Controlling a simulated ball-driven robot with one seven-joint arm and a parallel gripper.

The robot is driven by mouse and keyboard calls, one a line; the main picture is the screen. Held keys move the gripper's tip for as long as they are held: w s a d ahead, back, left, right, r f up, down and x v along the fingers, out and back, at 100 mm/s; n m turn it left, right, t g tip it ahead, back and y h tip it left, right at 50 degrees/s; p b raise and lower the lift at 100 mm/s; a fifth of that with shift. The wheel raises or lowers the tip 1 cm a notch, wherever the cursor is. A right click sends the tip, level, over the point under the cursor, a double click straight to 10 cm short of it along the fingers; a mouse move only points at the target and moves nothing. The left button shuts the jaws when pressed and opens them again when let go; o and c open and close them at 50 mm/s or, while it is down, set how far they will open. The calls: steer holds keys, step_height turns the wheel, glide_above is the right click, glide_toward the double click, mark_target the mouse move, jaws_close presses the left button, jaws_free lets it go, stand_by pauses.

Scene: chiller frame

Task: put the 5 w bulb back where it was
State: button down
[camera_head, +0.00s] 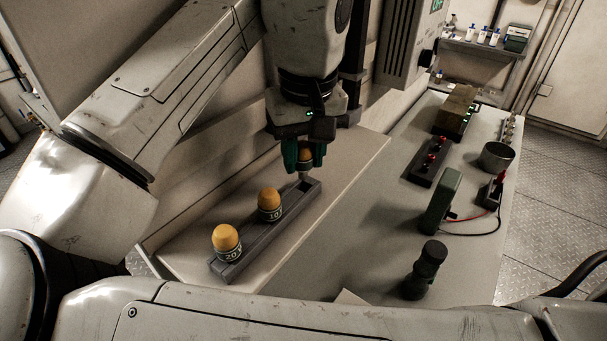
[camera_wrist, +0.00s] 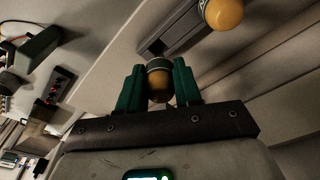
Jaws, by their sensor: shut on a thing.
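My gripper (camera_head: 304,160) points down over the far end of the grey rack (camera_head: 235,262), its green fingers shut on an amber bulb (camera_head: 306,154). The held bulb (camera_wrist: 160,84) also shows between the fingers in the wrist view, its label not readable. Its base is by the rack's far end; I cannot tell whether it touches the rack. A bulb marked 10 (camera_head: 270,204) stands upright in the rack's middle. A bulb marked 20 (camera_head: 227,243) stands at the near end. The rack (camera_wrist: 196,25) and one amber bulb (camera_wrist: 224,12) show in the wrist view.
The rack lies on a raised pale ledge (camera_head: 345,170). Right of it on the bench are a dark green device (camera_head: 441,202), a black cylindrical object (camera_head: 425,270), a block with red knobs (camera_head: 428,163) and a metal cup (camera_head: 496,157). The bench between ledge and devices is clear.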

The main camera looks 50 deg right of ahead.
mark_target(304, 170)
steer(key=shift+f+b, duration=0.9)
steer(key=shift+f, duration=0.5)
steer(key=shift+f, duration=0.25)
steer(key=c, duration=0.8)
jaws_free()
steer(key=r, duration=0.4)
steer(key=s+r, duration=0.1)
steer(key=r, duration=0.3)
steer(key=a+r, duration=0.1)
steer(key=r, duration=0.3)
steer(key=shift+s+r, duration=0.15)
steer(key=shift+r, duration=0.05)
